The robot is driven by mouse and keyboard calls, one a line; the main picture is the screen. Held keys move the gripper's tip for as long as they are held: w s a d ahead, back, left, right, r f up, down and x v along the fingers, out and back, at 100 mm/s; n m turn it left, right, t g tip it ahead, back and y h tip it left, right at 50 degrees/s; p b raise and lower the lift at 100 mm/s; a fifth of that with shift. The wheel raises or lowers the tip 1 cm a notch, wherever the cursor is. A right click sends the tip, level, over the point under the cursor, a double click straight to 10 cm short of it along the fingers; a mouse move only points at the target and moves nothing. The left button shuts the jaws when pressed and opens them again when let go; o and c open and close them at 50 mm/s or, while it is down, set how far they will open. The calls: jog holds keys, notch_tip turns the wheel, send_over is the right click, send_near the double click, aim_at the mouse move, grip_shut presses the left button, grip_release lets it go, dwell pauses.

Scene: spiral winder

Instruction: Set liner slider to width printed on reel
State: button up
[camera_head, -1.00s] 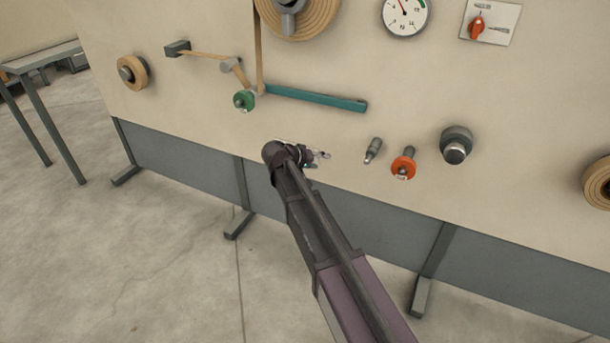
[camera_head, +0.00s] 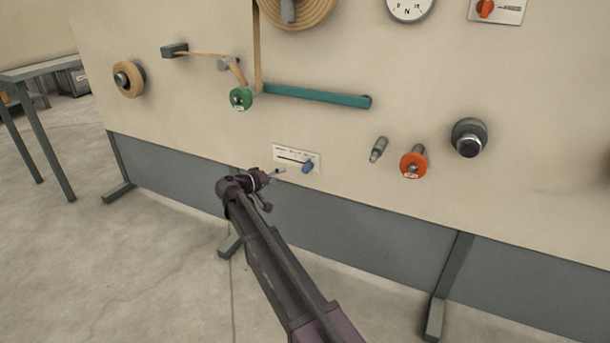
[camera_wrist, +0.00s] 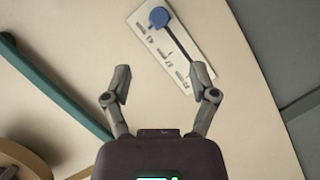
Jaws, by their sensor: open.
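The liner slider is a white scale plate (camera_head: 290,155) with a dark slot and a blue knob (camera_head: 308,167) at the slot's right end, low on the beige panel. In the wrist view the plate (camera_wrist: 150,52) lies tilted ahead of my fingers, with the blue knob (camera_wrist: 158,17) at its far end. Its printed marks are too small to read. My gripper (camera_head: 276,182) is just left of and below the plate, apart from the knob. In the wrist view its two fingers (camera_wrist: 162,86) are spread and empty. Which reel bears the width cannot be told.
A teal bar (camera_head: 318,96) runs above the plate, with a green roller (camera_head: 240,98) at its left end. A grey peg (camera_head: 378,149), an orange-red knob (camera_head: 413,163) and a dark round knob (camera_head: 469,138) stick out to the right. A tan roll (camera_head: 128,79) hangs at left.

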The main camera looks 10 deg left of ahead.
aim_at(303, 169)
jog(key=shift+d, duration=0.1)
dwell(0.3)
jog(key=b+x, duration=0.3)
jog(key=x, duration=1)
jog(key=shift+w+d, duration=0.2)
jog(key=shift+w, duration=0.1)
jog(key=shift+c, duration=0.2)
grip_shut()
